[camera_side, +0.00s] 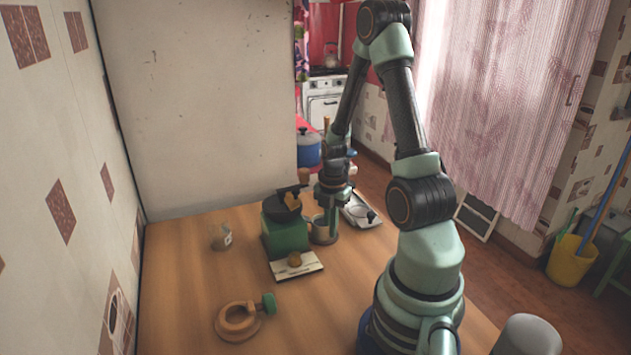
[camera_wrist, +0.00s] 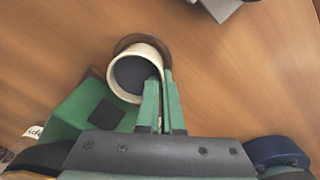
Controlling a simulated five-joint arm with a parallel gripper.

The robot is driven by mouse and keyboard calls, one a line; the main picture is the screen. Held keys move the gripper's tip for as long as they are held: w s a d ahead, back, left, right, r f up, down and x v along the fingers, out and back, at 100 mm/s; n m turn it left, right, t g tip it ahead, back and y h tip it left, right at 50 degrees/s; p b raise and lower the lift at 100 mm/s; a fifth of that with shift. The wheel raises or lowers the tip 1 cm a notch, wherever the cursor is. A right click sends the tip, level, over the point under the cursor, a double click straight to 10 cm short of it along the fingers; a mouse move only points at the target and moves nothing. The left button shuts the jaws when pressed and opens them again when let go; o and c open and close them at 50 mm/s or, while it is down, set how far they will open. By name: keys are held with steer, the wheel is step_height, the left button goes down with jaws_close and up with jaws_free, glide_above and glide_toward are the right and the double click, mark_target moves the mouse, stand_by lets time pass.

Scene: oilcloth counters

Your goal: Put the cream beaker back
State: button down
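The cream beaker (camera_wrist: 114,82) shows in the wrist view as a round cream rim with a dark inside. It is over a brown round base (camera_wrist: 128,40); I cannot tell whether it rests on it. My gripper (camera_wrist: 160,85) has its two green fingers close together at the beaker's right wall, one on the inner side and one outside, with the wall pinched between them. In the side view, my gripper (camera_side: 326,232) points down beside the green box, and the beaker (camera_side: 317,226) is partly hidden by the fingers.
A green box (camera_side: 284,238) with a dark top stands left of my gripper, a pale plate (camera_side: 309,266) in front. A labelled cup (camera_side: 221,242) is further left. A wooden ring (camera_side: 223,326) lies at the front, and a light tray (camera_side: 372,222) at the right. The left counter is mostly free.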

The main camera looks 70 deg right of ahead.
step_height(320, 180, up, 28)
steer(key=s+a+f+m, duration=0.2)
steer(key=s+f+m, duration=0.2)
steer(key=m, duration=1.4)
steer(key=s+a+f+m, duration=0.2)
steer(key=s+f+m, duration=0.25)
steer(key=m, duration=1.35)
step_height(320, 180, down, 19)
steer(key=shift+s+f, duration=0.1)
steer(key=shift+f, duration=0.05)
steer(key=shift+f, duration=0.1)
